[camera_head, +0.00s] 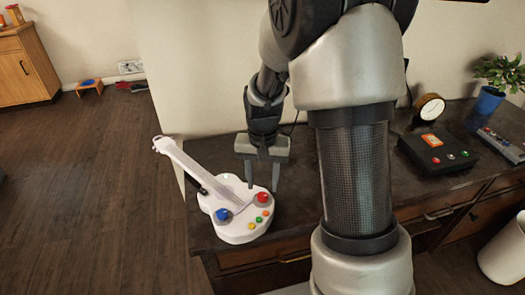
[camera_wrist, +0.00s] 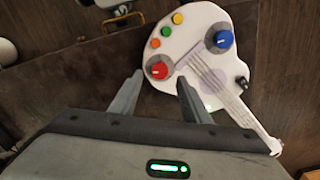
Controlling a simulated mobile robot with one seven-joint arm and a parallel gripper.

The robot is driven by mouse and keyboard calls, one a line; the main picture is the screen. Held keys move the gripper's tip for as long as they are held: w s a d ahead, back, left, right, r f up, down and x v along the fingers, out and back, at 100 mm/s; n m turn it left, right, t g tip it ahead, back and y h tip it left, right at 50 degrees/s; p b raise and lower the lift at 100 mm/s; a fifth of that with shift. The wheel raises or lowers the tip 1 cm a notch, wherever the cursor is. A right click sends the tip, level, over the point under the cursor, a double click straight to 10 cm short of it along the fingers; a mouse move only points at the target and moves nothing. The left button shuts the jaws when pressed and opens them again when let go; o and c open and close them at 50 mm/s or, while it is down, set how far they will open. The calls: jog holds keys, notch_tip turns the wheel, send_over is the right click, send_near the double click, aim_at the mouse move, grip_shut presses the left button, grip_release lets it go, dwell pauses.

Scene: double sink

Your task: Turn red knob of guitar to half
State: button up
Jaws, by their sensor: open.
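A white toy guitar (camera_head: 236,207) lies on the left end of the dark counter, its neck pointing up and left in the head view. Its red knob (camera_head: 262,198) is on the right of the body, and its blue knob (camera_head: 223,214) is on the left. In the wrist view the red knob (camera_wrist: 158,71) shows a white pointer line and sits just beyond and between my fingertips. My gripper (camera_head: 262,188) is open and points down by the red knob. In the wrist view its two fingers (camera_wrist: 160,80) are apart, with nothing between them. Whether they touch the guitar is unclear.
Small green, orange and yellow buttons (camera_head: 265,213) lie near the red knob. A black box with buttons (camera_head: 437,150), a round clock (camera_head: 429,107) and a potted plant (camera_head: 490,97) stand farther right on the counter. The counter's left edge is close to the guitar.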

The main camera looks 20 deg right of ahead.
aim_at(263, 195)
notch_tip(263, 195, up, 13)
jog(key=p, duration=0.2)
jog(key=shift+r, duration=0.15)
jog(key=s+r+n+t, duration=0.25)
jog(key=s+r, duration=0.35)
jog(key=s, duration=0.3)
jog(key=s+r+n+t, duration=0.25)
jog(key=s+r, duration=0.25)
jog(key=s, duration=0.4)
notch_tip(263, 195, up, 12)
jog(key=p, duration=1.2)
jog(key=shift+m+t, duration=0.3)
jog(key=shift+s+a, duration=0.1)
jog(key=shift+a, duration=0.1)
